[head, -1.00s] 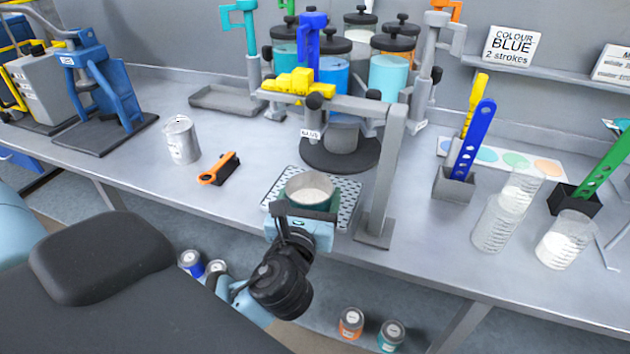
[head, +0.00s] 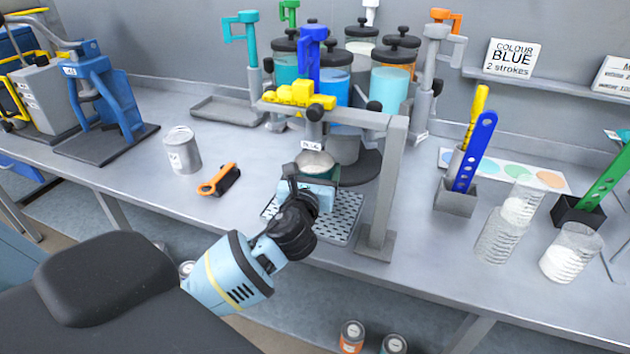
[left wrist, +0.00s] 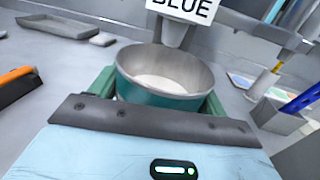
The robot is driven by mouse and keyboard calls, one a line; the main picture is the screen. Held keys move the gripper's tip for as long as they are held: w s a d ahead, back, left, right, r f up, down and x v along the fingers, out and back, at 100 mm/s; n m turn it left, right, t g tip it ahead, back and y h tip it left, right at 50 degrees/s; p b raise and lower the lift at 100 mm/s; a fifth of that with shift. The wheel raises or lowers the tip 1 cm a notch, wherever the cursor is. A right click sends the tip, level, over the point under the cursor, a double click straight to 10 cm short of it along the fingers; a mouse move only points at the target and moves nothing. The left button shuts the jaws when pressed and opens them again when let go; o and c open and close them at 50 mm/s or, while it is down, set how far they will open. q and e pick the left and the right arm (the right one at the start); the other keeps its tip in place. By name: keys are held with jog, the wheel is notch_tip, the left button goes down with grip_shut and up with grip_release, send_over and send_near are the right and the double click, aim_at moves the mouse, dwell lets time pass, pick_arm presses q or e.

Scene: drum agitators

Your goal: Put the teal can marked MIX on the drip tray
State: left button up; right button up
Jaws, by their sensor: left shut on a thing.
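The teal can (head: 316,163) is open-topped with pale contents inside. It also shows large in the left wrist view (left wrist: 160,92). My left gripper (head: 318,176) is shut on it, with the green fingers on both sides of the can. The can is under the front of the dispenser, by the BLUE label, above the back part of the perforated drip tray (head: 345,226). I cannot tell whether the can touches the tray. The MIX mark is not visible. My right gripper is not in view.
The dispenser's grey frame post (head: 385,190) stands right of the can, with a yellow block (head: 300,94) on its crossbar. Measuring beakers (head: 500,235) stand at right.

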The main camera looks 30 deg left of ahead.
pick_arm(q)
jog(key=shift+w+a, duration=0.25)
jog(key=shift+w, duration=0.05)
jog(key=shift+f+b, duration=0.4)
jog(key=shift+f, duration=1.3)
jog(key=shift+f, duration=0.2)
jog(key=o, duration=1.4)
jog(key=shift+d, duration=0.1)
jog(key=shift+c, duration=0.2)
jog(key=shift+s+r, duration=0.15)
jog(key=v, duration=1.1)
jog(key=shift+s+d, duration=0.15)
jog(key=shift+s, duration=0.2)
